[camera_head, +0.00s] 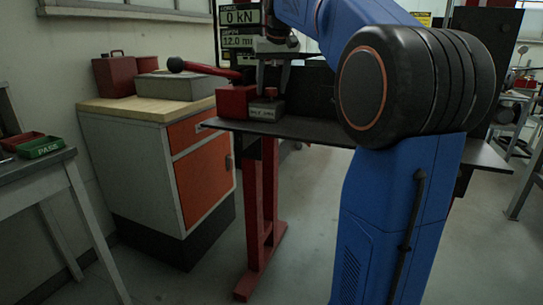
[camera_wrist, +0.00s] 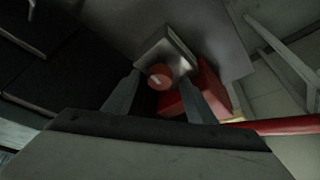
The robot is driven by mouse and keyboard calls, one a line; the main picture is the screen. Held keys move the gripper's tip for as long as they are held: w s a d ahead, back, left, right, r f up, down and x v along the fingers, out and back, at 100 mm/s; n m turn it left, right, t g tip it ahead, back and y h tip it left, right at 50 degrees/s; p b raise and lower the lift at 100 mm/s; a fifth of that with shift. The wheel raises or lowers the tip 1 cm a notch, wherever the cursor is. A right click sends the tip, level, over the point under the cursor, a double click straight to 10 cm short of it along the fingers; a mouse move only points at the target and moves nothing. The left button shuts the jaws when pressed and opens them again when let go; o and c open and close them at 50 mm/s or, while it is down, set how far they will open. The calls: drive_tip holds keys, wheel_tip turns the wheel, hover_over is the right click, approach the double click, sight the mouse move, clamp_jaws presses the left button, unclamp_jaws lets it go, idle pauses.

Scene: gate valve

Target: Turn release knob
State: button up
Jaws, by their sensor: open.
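A round red knob (camera_wrist: 160,76) with a pale line across its face shows in the wrist view, on a light grey block (camera_wrist: 178,48). My gripper (camera_wrist: 158,90) is open, with one finger to each side of the knob in the picture; I cannot tell whether either finger touches it. In the head view my gripper (camera_head: 271,84) points down just above a small grey labelled block (camera_head: 264,112) beside a red block (camera_head: 234,101). The knob cannot be made out in the head view.
A display (camera_head: 238,28) reading 0 kN stands behind. A cabinet with orange fronts (camera_head: 200,172) is at left, and a table (camera_head: 40,163) with a green PASS tray (camera_head: 40,147) is farther left.

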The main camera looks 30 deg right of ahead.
drive_tip(key=shift+w+a+m+h, duration=0.1)
drive_tip(key=shift+m+h, duration=0.3)
drive_tip(key=shift+m, duration=0.7)
drive_tip(key=v, duration=1.7)
drive_tip(key=s+a+f+n, duration=0.1)
drive_tip(key=s+a+f, duration=0.2)
drive_tip(key=f, duration=0.6)
drive_tip(key=s+a+f+n, duration=0.1)
drive_tip(key=s+a+f, duration=0.3)
drive_tip(key=s+f, duration=0.4)
drive_tip(key=s+a+f+n+y, duration=0.1)
drive_tip(key=s+a+f, duration=0.3)
drive_tip(key=f, duration=0.6)
drive_tip(key=shift+s+f+n, duration=0.3)
drive_tip(key=shift+s+f, duration=0.05)
drive_tip(key=shift+s, duration=0.85)
drive_tip(key=shift+a, duration=0.1)
